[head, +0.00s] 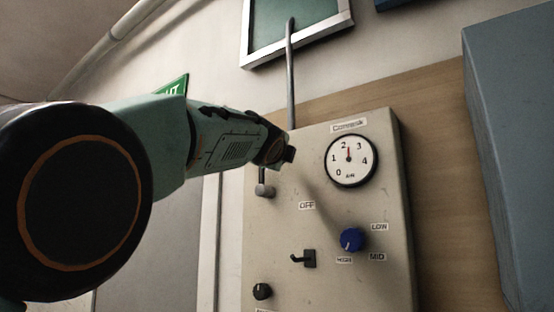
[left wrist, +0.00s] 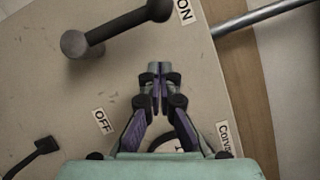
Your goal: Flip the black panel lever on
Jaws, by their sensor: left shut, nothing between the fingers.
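The control panel (head: 340,285) is a beige box on the wall. A dark lever with a grey rounded end (head: 263,189) shows at its left side, partly hidden by my left arm. In the left wrist view this lever (left wrist: 115,28) lies at the top left, one end near the ON label (left wrist: 185,10). The OFF label (left wrist: 102,122) is lower down. A smaller black hooked lever (head: 303,258) is lower on the panel; it also shows in the left wrist view (left wrist: 35,155). My left gripper (head: 289,155) is shut, empty and in front of the panel, apart from the levers in the left wrist view (left wrist: 158,70).
A round gauge (head: 350,160) is at the panel's upper right. A blue knob (head: 352,240) and a small black knob (head: 262,291) are lower. A grey pipe (head: 290,80) runs above the panel. A blue-grey cabinet (head: 515,130) stands at the right.

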